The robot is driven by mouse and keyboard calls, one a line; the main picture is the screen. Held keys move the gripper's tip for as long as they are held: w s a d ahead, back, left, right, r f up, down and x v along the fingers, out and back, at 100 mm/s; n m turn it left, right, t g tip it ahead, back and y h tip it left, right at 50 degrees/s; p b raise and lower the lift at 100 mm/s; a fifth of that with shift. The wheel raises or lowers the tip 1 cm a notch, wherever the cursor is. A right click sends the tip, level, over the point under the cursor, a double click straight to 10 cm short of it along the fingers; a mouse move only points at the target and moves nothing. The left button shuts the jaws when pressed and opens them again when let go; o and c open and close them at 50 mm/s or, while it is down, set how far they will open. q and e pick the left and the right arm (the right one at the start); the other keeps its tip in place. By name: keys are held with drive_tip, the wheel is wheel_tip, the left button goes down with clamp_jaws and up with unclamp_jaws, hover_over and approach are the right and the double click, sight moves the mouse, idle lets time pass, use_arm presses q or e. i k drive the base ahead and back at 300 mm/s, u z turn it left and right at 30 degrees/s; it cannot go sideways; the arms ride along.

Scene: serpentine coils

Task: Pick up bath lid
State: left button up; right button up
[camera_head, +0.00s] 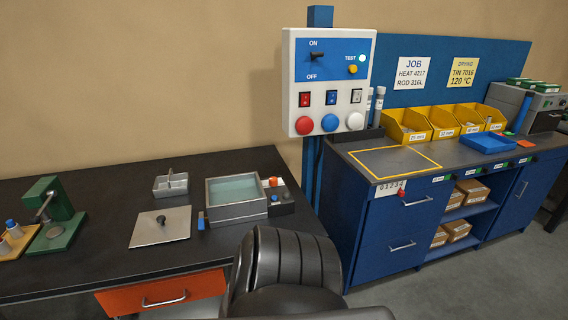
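The bath lid (147,232) is a flat, square, light grey plate with a small black knob on top. It lies flat on the dark bench, to the left of the bath. The bath (238,211) is a grey rectangular tank, uncovered, with pale greenish liquid inside. A unit with an orange-red knob and small controls (280,194) adjoins its right side. Neither of my grippers shows in the head view, and nothing is touching the lid.
A metal divided tray (171,186) stands behind the lid, and a small blue item (201,221) lies between lid and bath. A green press (60,212) stands at left. A dark ribbed shape (297,262) covers the bottom centre. The bench (90,255) is clear left of the lid.

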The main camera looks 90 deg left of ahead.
sight(166, 225)
drive_tip(key=i, duration=0.9)
drive_tip(key=u, duration=3.35)
drive_tip(key=i, duration=0.5)
